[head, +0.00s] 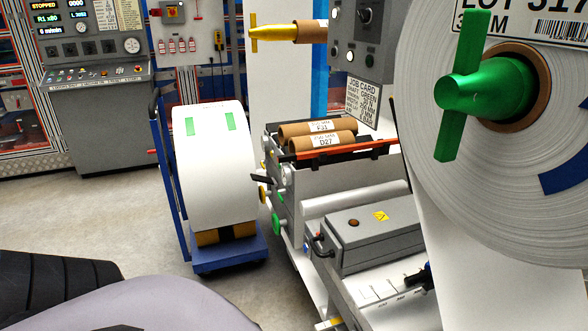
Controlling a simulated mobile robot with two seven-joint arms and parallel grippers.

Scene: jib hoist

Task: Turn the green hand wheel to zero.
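A small green round part (277,222), which looks like a hand wheel, is on the left end of the grey machine, low down and seen nearly edge-on. Its scale or pointer is too small to read. Neither of my grippers is in view. Nothing of mine is seen touching the green wheel.
A large paper roll (440,150) on a green winged chuck (490,92) fills the right. A white roll (215,165) stands on a blue trolley (228,257) left of the machine. Cardboard cores (318,127) lie in a tray. Floor (110,215) is clear at left.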

